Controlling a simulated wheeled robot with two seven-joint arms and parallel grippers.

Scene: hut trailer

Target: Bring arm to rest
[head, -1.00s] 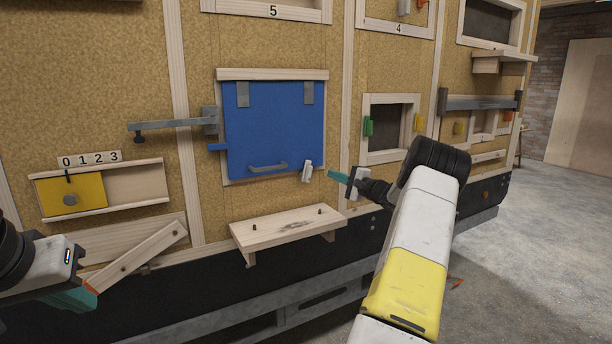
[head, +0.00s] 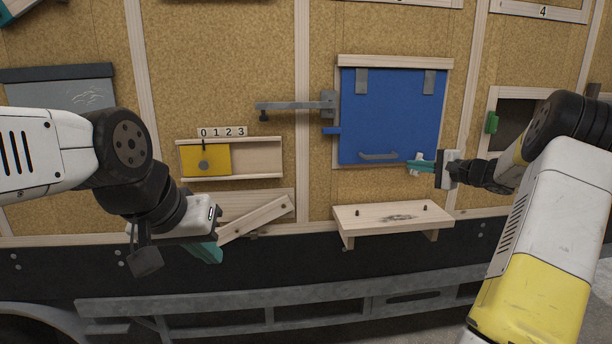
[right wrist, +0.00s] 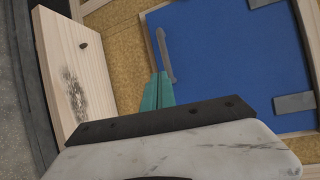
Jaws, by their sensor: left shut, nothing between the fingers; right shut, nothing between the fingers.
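My left gripper (head: 207,252) is at the lower left in the head view, its teal fingers pointing down and shut with nothing between them. It is just left of a slanted wooden strip on the wall. My right gripper (head: 420,166) is shut and empty, its teal fingers pointing left. In the head view it overlaps the lower right corner of the blue door (head: 390,115), near the grey handle (head: 379,156). In the right wrist view the teal fingertips (right wrist: 157,92) are together, below the handle (right wrist: 164,54). Whether they touch the door I cannot tell.
A small wooden shelf (head: 392,216) with two pegs juts out below the blue door. A grey latch bar (head: 290,105) sticks out left of it. A yellow sliding panel (head: 206,160) is under the digits 0 to 3. A grey rail (head: 300,306) runs along the bottom.

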